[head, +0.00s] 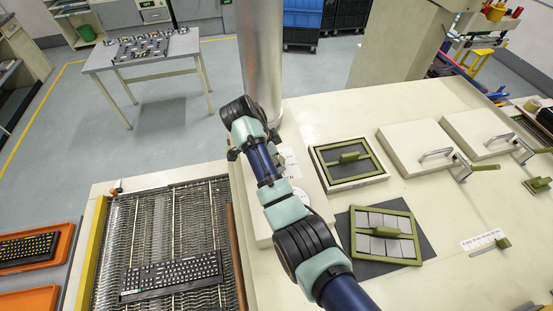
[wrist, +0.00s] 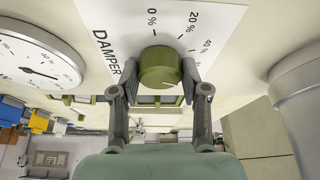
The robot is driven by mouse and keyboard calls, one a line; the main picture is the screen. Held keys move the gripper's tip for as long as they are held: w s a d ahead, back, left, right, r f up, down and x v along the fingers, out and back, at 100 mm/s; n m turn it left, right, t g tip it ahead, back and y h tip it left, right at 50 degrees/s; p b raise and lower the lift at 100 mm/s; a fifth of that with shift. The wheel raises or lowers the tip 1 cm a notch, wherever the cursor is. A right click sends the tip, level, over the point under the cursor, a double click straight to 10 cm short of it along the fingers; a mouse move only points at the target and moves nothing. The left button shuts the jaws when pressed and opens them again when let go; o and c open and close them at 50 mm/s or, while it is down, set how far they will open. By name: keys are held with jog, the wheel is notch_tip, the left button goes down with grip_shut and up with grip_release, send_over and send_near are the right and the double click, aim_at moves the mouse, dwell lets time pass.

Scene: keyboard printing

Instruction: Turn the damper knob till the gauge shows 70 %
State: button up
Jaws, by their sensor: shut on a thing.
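The olive-green damper knob (wrist: 159,66) stands on a white panel (wrist: 115,22) marked DAMPER, with a percent scale around the knob. My gripper (wrist: 158,88) is shut on the knob, one finger on each side. The round white gauge (wrist: 32,52) is left of the panel, cut by the frame edge. Its dark needle shows, but its figures are too small to read. In the head view my arm hides the knob, and the panel (head: 291,166) shows only in part.
A silver vertical duct (head: 260,60) rises close behind my wrist. Right of my arm are a green-framed screen (head: 318,156) and another green frame (head: 354,245) on a dark mat. A wire conveyor (head: 185,225) carrying a black keyboard (head: 170,275) lies to the left.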

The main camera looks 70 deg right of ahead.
jog(key=o, duration=1.1)
jog(key=shift+o, duration=0.2)
jog(key=shift+w+a+r, duration=0.1)
jog(key=shift+w+r, duration=0.05)
jog(key=shift+r, duration=0.25)
jog(key=w+a, duration=0.8)
jog(key=w, duration=0.1)
jog(key=shift+r, duration=0.15)
jog(key=shift+a, duration=0.15)
